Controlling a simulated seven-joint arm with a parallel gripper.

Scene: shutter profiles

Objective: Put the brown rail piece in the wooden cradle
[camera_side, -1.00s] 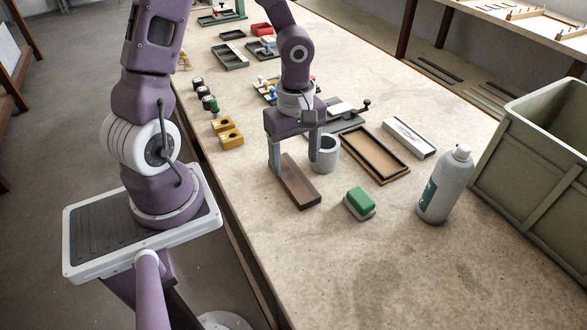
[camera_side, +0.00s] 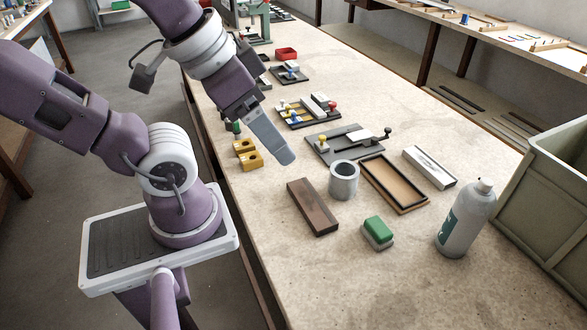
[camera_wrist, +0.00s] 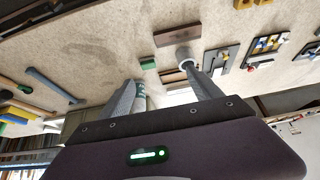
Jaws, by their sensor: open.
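My gripper (camera_side: 287,158) is raised over the bench, seen nearly edge-on in the side view. In the wrist view its two fingers are spread with nothing between them (camera_wrist: 164,80). Several long bars lie at the left of the wrist view, among them a blue one (camera_wrist: 52,86) and a light brown one (camera_wrist: 28,106). I cannot tell which of these is the brown rail piece. A dark brown block (camera_side: 312,207) lies flat on the bench, apart from my gripper; it also shows in the wrist view (camera_wrist: 178,36). I cannot make out the wooden cradle for certain.
A grey cup (camera_side: 343,181), green-topped block (camera_side: 377,233), bottle (camera_side: 465,220) and brown-framed tray (camera_side: 394,183) stand near the brown block. A large green bin (camera_side: 545,205) is at the right. Fixtures (camera_side: 347,145) and yellow blocks (camera_side: 248,155) lie behind. The front bench is clear.

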